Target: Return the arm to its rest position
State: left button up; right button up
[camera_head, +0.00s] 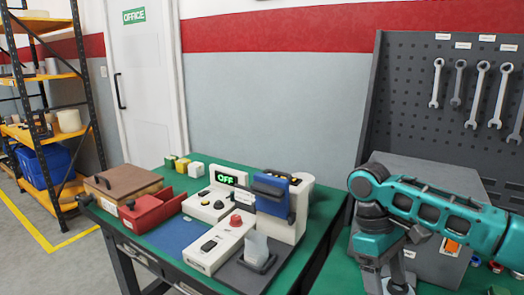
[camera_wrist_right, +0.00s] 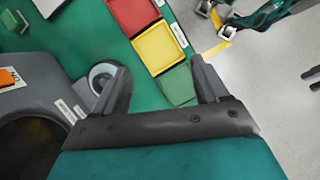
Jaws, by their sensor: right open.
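My right arm (camera_head: 450,215), teal and dark grey, reaches in from the right in the head view and bends down over the right-hand bench. Its gripper is mostly cut off by the lower edge there. In the right wrist view my right gripper (camera_wrist_right: 160,85) is open, its two dark fingers wide apart with nothing held between them. A green bin (camera_wrist_right: 178,86) lies below, near the right finger. A teal arm with what looks like my left gripper (camera_wrist_right: 216,21) shows small at the top right; its jaw state is unclear.
A red bin (camera_wrist_right: 133,14), a yellow bin (camera_wrist_right: 158,48) and a round grey-white part (camera_wrist_right: 102,75) lie below the right gripper. A grey pegboard (camera_head: 420,110) with wrenches stands behind the arm. A tester (camera_head: 225,198) reading OFF stands on the left bench.

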jog(key=s+a+f+n+t+y, duration=0.1)
jog(key=s+a+f+t+y, duration=0.4)
jog(key=s+a+f, duration=1)
jog(key=s+d+r+m+t+h, duration=0.2)
jog(key=s+d+m, duration=0.5)
jog(key=d, duration=0.6)
jog(key=w+a+f+n+t+y, duration=0.1)
jog(key=w+a+f+t, duration=0.2)
jog(key=w+f+t, duration=0.3)
jog(key=shift+w+a+f+t+y, duration=0.15)
jog(key=shift+w+f+t+y, duration=0.4)
jog(key=shift+f, duration=1.2)
jog(key=shift+s+h, duration=0.2)
jog(key=shift+h, duration=0.05)
jog(key=shift+c, duration=0.2)
